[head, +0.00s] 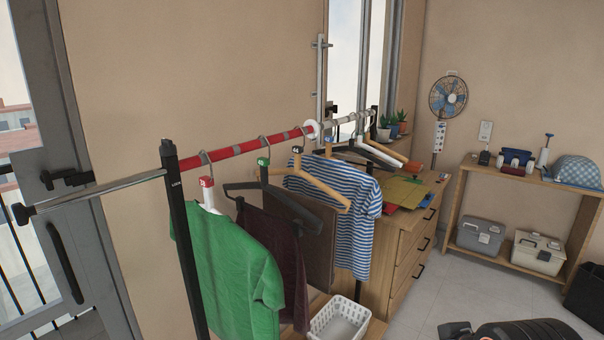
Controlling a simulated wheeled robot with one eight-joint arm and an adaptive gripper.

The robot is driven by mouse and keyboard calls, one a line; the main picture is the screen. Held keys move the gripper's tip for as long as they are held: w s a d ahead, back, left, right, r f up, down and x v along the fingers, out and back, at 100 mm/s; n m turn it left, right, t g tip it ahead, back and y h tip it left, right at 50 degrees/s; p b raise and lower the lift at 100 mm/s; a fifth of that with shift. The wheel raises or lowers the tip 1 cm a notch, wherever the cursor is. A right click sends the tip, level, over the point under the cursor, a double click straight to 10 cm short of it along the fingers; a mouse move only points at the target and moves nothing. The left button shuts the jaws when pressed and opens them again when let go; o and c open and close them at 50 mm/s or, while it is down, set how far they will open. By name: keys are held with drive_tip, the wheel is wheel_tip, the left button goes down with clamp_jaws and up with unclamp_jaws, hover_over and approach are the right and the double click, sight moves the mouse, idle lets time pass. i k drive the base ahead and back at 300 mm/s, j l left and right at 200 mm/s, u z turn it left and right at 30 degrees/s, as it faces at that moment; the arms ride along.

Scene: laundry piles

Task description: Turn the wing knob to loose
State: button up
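A clothes rack stands along the wall, with a black near post (180,225) and a rail with a chrome end (100,190) and a red section (245,147). A white round disc (312,129) sits on the rail at the far end of the red section. A black cap (22,213) ends the rail at the left. I cannot make out a wing knob for certain, nor its setting. My gripper's fingers do not show in the head view.
A green shirt (235,275), striped shirt (350,205) and other clothes hang from the rail. A white basket (340,320) is below them. A wooden dresser (410,265) stands behind, with a shelf (520,185) at right. A dark object (520,331), perhaps mine, is at the bottom edge.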

sight(167, 148)
drive_tip(key=k+l+u, duration=0.15)
drive_tip(key=u, duration=1.1)
drive_tip(key=l, duration=0.15)
